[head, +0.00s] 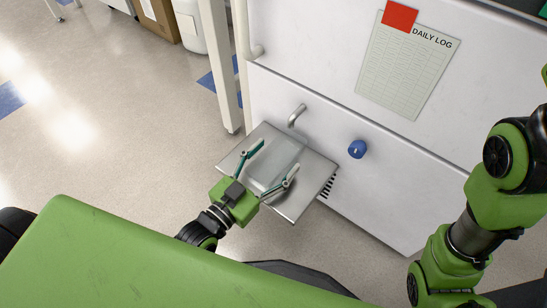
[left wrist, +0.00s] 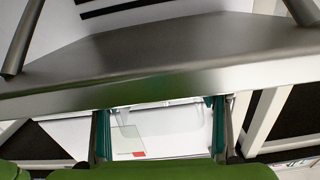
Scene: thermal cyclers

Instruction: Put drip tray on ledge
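The drip tray (head: 280,153) is a clear, shallow, see-through piece over the metal ledge (head: 303,199), below the spout. My left gripper (head: 276,157) reaches in from the front, its two fingers spread wide along opposite sides of the tray and seemingly gripping it. In the left wrist view the clear tray (left wrist: 172,126) spans the gap between the fingers, and the ledge's metal edge (left wrist: 160,75) crosses above it. A dark shadow lies under the tray on the ledge; whether the tray touches the ledge is hard to tell. My right gripper is out of view.
A bent metal spout (head: 297,115) sticks out of the white cabinet front (head: 400,185) just behind the tray. A blue knob (head: 357,149) is to the right. A daily log sheet (head: 408,65) hangs above. A white post (head: 222,70) stands left; open floor (head: 120,120) lies beyond.

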